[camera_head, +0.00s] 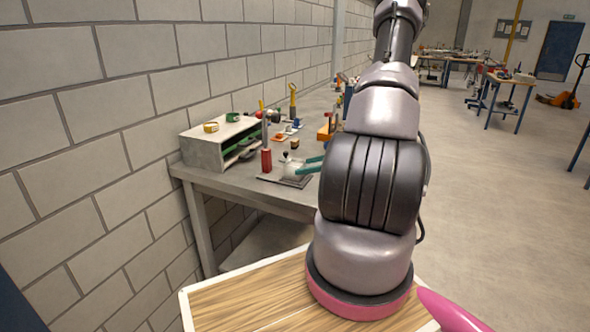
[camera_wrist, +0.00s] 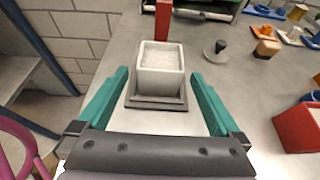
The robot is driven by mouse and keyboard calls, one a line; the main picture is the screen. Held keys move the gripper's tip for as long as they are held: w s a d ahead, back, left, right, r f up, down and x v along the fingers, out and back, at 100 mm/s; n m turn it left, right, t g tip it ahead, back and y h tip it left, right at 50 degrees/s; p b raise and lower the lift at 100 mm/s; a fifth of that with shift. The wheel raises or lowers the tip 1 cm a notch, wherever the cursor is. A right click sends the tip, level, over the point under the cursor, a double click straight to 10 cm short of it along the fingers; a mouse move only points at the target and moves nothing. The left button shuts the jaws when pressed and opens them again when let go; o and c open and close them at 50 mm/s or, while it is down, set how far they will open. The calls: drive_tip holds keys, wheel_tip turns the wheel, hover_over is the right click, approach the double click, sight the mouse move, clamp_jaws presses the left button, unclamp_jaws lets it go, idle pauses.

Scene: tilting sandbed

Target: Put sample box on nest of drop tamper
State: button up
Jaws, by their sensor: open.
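The sample box (camera_wrist: 161,66) is a pale square box filled with light grains. It stands upright on a dark stepped plate (camera_wrist: 157,103), with a red post (camera_wrist: 163,22) just behind it. I take the plate and post for the drop tamper; the red part (camera_head: 266,160) and pale box (camera_head: 293,168) also show in the head view. My gripper (camera_wrist: 160,76) is open, with teal fingers on either side of the box and visible gaps. The fingers also show in the head view (camera_head: 305,165). The box hides the plate's middle, so exact seating cannot be told.
A grey shelf unit (camera_head: 219,141) stands behind on the bench (camera_head: 243,186), against the block wall. A dark-knobbed tool (camera_wrist: 216,51) and a small orange-topped item (camera_wrist: 267,47) stand to the right. A red bin (camera_wrist: 298,128) is at the right edge.

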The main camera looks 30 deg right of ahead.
sight(303, 166)
drive_tip(key=v, duration=0.3)
drive_tip(key=shift+s+d+r, duration=0.1)
drive_tip(key=shift+s+d, duration=0.05)
drive_tip(key=s+a+r+n+g, duration=0.2)
drive_tip(key=a+r+n+g, duration=0.2)
drive_tip(key=a+r+n, duration=0.5)
drive_tip(key=s+a+r+n+g, duration=0.2)
drive_tip(key=a+r+n+g, duration=0.15)
drive_tip(key=a+r, duration=0.5)
drive_tip(key=s+a+r+n+t+h, duration=0.2)
drive_tip(key=s+r+n+h, duration=0.1)
drive_tip(key=s+r+n, duration=0.3)
drive_tip(key=s+a+r+n+t+h, duration=0.2)
drive_tip(key=s+r+n, duration=0.3)
drive_tip(key=s+r, duration=0.3)
wheel_tip(303, 166, up, 3)
drive_tip(key=shift+a+f+n+h, duration=0.1)
drive_tip(key=shift+a+n+h, duration=0.3)
drive_tip(key=shift+h, duration=0.3)
